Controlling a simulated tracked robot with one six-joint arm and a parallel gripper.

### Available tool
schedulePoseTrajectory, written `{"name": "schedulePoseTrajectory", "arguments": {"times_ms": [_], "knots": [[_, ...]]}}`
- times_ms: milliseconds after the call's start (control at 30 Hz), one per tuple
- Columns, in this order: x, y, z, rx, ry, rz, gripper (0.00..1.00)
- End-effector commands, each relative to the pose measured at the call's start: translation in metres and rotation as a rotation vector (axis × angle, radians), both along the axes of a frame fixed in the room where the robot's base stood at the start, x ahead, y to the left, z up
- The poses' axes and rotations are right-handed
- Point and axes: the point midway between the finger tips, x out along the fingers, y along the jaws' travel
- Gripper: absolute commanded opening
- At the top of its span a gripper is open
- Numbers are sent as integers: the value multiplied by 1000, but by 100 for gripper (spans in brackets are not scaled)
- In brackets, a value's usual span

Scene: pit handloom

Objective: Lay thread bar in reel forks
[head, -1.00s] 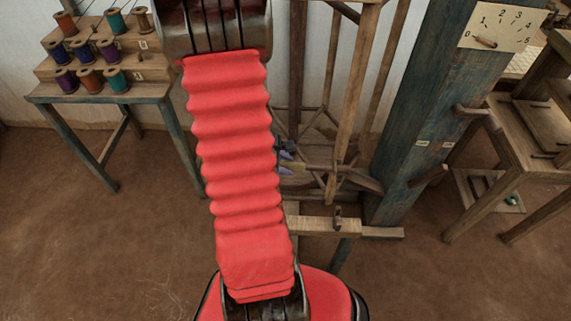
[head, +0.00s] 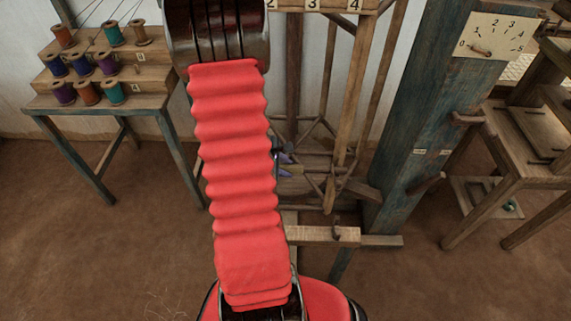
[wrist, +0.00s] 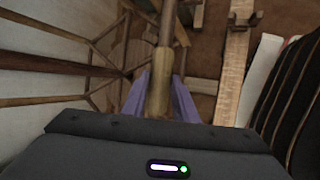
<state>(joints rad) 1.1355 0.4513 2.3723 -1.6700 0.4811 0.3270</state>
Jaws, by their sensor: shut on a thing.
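In the wrist view my gripper (wrist: 160,98) has its two purple fingers closed on either side of a light wooden grip, which appears to be part of the thread bar (wrist: 158,90). The bar runs upward in the picture, away from the wrist. In the head view my gripper (head: 285,158) shows only as small purple fingers, mostly hidden by my red arm. The wooden reel frame (head: 345,110) stands right of my arm. A low wooden beam (head: 315,234) carries a small dark fork (head: 337,228); a fork (wrist: 243,18) also shows in the wrist view.
A blue-grey post (head: 415,130) with pegs and a number dial (head: 492,37) stands at right. A wooden bench (head: 520,150) is beyond it. At left a stand holds several thread spools (head: 86,66). Bare floor lies in front.

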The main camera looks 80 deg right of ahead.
Motion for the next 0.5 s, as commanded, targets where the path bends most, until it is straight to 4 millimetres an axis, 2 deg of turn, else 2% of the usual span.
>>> {"name": "schedulePoseTrajectory", "arguments": {"times_ms": [500], "knots": [[2, 0, -26, 0, 1, 4, 0]]}}
